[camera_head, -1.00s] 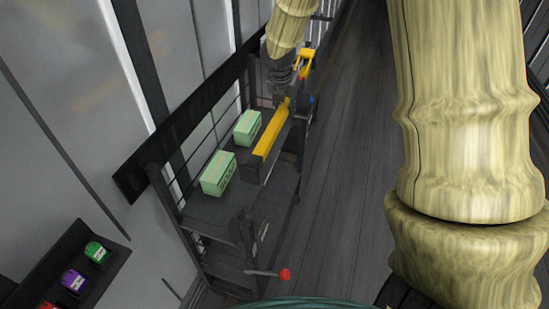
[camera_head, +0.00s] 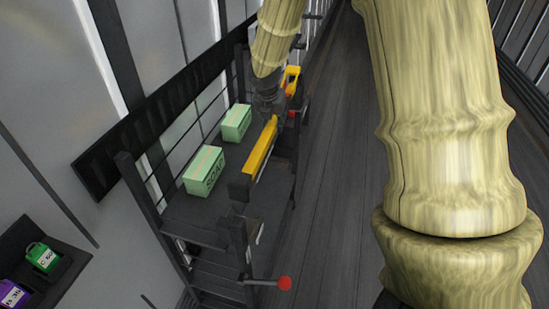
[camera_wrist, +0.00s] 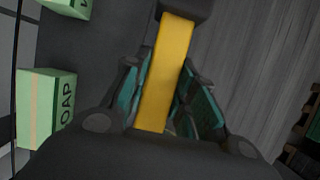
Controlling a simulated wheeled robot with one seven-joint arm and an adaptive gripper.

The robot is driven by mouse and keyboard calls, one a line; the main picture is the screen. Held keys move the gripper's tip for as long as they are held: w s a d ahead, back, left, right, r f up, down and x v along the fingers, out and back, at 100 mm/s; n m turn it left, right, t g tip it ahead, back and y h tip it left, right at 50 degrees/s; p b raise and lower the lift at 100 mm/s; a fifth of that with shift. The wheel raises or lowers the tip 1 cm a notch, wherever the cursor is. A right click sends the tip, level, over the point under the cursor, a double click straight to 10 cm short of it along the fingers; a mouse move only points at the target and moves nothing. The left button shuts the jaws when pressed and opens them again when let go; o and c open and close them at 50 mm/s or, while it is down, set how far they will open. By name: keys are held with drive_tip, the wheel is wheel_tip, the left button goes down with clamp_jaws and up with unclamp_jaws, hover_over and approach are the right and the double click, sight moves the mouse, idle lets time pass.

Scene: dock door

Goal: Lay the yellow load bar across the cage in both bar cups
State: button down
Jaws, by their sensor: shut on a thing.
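The yellow load bar (camera_head: 262,146) has dark end blocks and is held above the right side of the dark cage (camera_head: 190,210), running along its length. My gripper (camera_head: 272,112) is shut on the bar towards its far end. In the wrist view, the bar (camera_wrist: 166,70) lies between the teal-padded fingers of my gripper (camera_wrist: 168,95). The bar's near end block (camera_head: 240,187) is close to the cage's near right post (camera_head: 236,232). I cannot make out either bar cup clearly; the far end is hidden by my gripper.
Two green soap boxes (camera_head: 204,170) (camera_head: 236,123) stand in the cage, left of the bar. A red-knobbed lever (camera_head: 285,283) sticks out at the near end. A dark rail (camera_head: 110,160) runs along the left wall. The plank floor (camera_head: 335,150) at right is clear.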

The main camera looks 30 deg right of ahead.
sight(270, 127)
wheel_tip(270, 127, down, 10)
drive_tip(key=shift+b, duration=0.4)
idle(0.5)
drive_tip(key=shift+f, duration=0.15)
drive_tip(key=c, duration=1.2)
unclamp_jaws()
drive_tip(key=shift+f, duration=0.15)
drive_tip(key=shift+o, duration=0.2)
drive_tip(key=shift+r, duration=0.2)
drive_tip(key=v, duration=1.2)
drive_tip(key=shift+d+r+p, duration=0.1)
drive_tip(key=shift+p, duration=0.2)
